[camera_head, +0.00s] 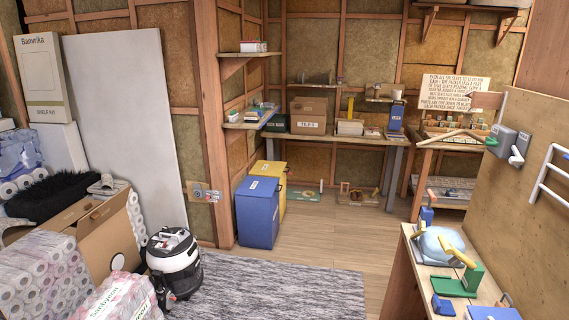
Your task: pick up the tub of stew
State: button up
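I cannot make out a tub of stew for certain. A pale, low container (350,127) sits on the back workbench, too small to tell what it holds. A light blue rounded object (437,245) lies on the bench at the lower right, and I cannot tell what it is. My gripper is not in view.
The back workbench (345,138) carries a box marked FILES (308,115). Blue (257,212) and yellow (270,182) bins stand left of it. A vacuum (173,262), cardboard box (105,240) and paper rolls (40,275) crowd the left. The middle floor (318,240) is clear.

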aim_at(251, 46)
jog(key=i+j, duration=0.2)
jog(key=i, duration=0.25)
jog(key=i+j, duration=0.25)
jog(key=i, duration=0.15)
jog(key=i+j+z, duration=0.1)
jog(key=i, duration=0.35)
jog(key=i+j, duration=0.35)
jog(key=i+l+u, duration=0.25)
jog(key=i, duration=0.35)
jog(key=i+l+u, duration=0.3)
jog(key=i, duration=0.35)
jog(key=i+l+u, duration=0.25)
jog(key=i, duration=0.3)
jog(key=i+l+u, duration=0.2)
jog(key=l, duration=0.3)
jog(key=i+l+u, duration=0.2)
jog(key=l, duration=0.3)
jog(key=i+l+u, duration=0.25)
jog(key=l, duration=0.3)
jog(key=l+u, duration=0.2)
jog(key=l, duration=0.35)
jog(key=i+l+u, duration=0.2)
jog(key=l, duration=0.4)
jog(key=k+j, duration=0.05)
jog(key=k, duration=0.05)
